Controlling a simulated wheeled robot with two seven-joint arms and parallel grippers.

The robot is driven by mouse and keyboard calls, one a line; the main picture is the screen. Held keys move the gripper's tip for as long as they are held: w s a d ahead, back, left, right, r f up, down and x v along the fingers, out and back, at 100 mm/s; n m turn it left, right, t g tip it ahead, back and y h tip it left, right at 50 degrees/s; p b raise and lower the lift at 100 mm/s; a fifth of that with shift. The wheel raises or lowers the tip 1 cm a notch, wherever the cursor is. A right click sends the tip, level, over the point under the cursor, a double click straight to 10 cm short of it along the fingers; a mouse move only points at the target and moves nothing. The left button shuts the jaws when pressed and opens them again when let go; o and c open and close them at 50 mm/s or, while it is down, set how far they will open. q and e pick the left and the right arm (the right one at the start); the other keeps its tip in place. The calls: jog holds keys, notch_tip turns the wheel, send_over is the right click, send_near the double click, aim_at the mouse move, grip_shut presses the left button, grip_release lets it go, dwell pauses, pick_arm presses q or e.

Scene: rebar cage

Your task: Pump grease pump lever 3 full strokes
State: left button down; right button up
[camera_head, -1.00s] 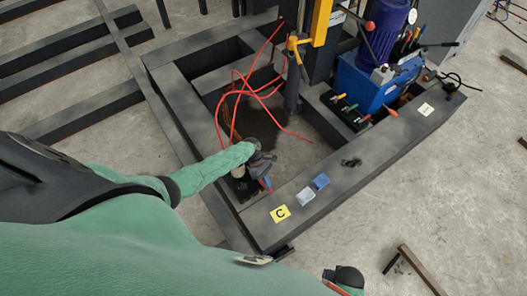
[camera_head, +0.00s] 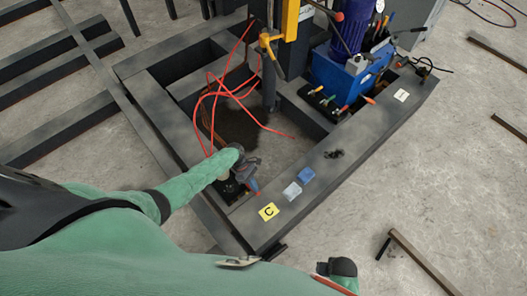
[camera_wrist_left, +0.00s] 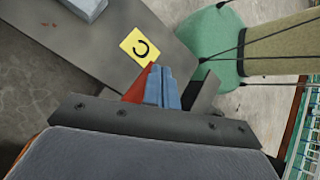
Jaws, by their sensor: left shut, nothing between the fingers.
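My left gripper (camera_head: 253,186) is inside the front left corner of the dark steel frame, close to the yellow C label (camera_head: 268,211). Its blue fingers are together in the left wrist view (camera_wrist_left: 163,87), with nothing seen between them. A red piece (camera_wrist_left: 137,88) shows right beside the fingers; I cannot tell whether it is the pump lever or whether they touch. A small black unit (camera_head: 229,190) sits in the corner by my wrist, mostly hidden by my arm. I cannot clearly make out the grease pump lever.
The dark frame (camera_head: 372,128) surrounds an open pit crossed by loose red hoses (camera_head: 203,103). A blue unit (camera_head: 345,82) with levers and a yellow post (camera_head: 290,20) stand at the back.

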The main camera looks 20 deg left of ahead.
pick_arm(q)
jog(key=shift+r, duration=0.1)
jog(key=p+v, duration=0.1)
jog(key=v, duration=0.1)
jog(key=p+v, duration=0.2)
jog(key=shift+s+d+r, duration=0.1)
jog(key=shift+r, duration=0.35)
jog(key=p+v, duration=0.5)
jog(key=v, duration=0.2)
jog(key=shift+d+r, duration=0.25)
jog(key=shift+r, duration=0.4)
jog(key=shift+s, duration=0.1)
jog(key=shift+s+d+f, duration=0.2)
jog(key=shift+d+f, duration=0.2)
jog(key=shift+f, duration=0.1)
jog(key=shift+f, duration=0.1)
jog(key=shift+s+d+f, duration=0.25)
jog(key=shift+d+f, duration=0.15)
jog(key=shift+d, duration=0.05)
jog(key=shift+f, duration=0.1)
